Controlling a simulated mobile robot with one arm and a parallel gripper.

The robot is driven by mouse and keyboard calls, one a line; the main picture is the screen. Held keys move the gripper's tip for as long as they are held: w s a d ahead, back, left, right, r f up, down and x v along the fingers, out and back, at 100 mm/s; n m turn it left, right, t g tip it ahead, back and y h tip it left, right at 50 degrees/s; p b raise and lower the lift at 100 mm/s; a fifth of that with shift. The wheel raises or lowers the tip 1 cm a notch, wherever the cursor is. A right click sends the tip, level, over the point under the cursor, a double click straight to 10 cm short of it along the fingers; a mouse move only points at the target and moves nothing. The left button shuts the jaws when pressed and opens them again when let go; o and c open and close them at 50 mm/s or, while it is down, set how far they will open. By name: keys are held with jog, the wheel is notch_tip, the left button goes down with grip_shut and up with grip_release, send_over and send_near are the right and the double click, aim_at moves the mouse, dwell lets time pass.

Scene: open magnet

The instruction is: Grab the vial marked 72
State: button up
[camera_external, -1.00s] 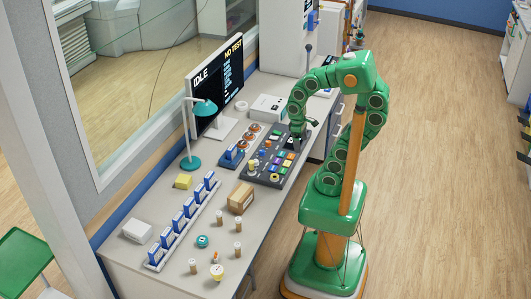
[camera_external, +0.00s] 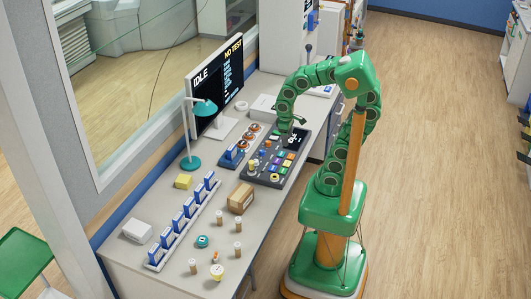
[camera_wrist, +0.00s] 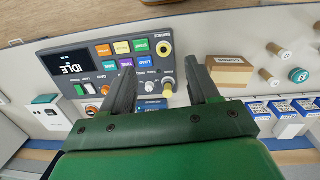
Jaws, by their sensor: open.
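Several small brown vials with pale caps stand on the near-left part of the bench, such as one vial (camera_external: 238,226) and another vial (camera_external: 193,266). At the right of the wrist view, similar vials (camera_wrist: 268,76) show. I cannot read a 72 on any of them. My gripper (camera_external: 291,127) is open and empty above the far end of the control console (camera_external: 262,181), well away from the vials. In the wrist view my gripper (camera_wrist: 158,68) has its two dark fingers spread in front of the console's near edge.
A cardboard box (camera_external: 240,200) stands between the console and the vials. A rack of blue-and-white blocks (camera_external: 183,221) runs along the bench.

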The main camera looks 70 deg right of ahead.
jog(key=w+a+r+n+t+h, duration=0.1)
jog(key=w+a, duration=0.2)
jog(key=w, duration=0.4)
jog(key=w+a+n+t, duration=0.1)
jog(key=w+a, duration=0.2)
jog(key=w, duration=0.4)
jog(key=n+t+h, duration=0.5)
jog(key=n+h, duration=0.4)
jog(key=n, duration=1)
send_over(218, 213)
jog(key=d, duration=0.2)
notch_tip(218, 213, down, 20)
jog(key=f, duration=0.1)
jog(key=s+a+f+n, duration=0.1)
jog(key=a, duration=0.1)
jog(key=s+a+f+n+t, duration=0.1)
jog(key=a+f, duration=0.1)
jog(key=s+a+f+n, duration=0.1)
jog(key=a+f+n, duration=0.1)
jog(key=shift+f+t, duration=0.15)
jog(key=shift+t, duration=0.25)
jog(key=shift+x, duration=3.85)
jog(key=shift+s+f, duration=0.15)
jog(key=shift+s, duration=0.05)
jog(key=c, duration=1)
jog(key=shift+c, duration=0.2)
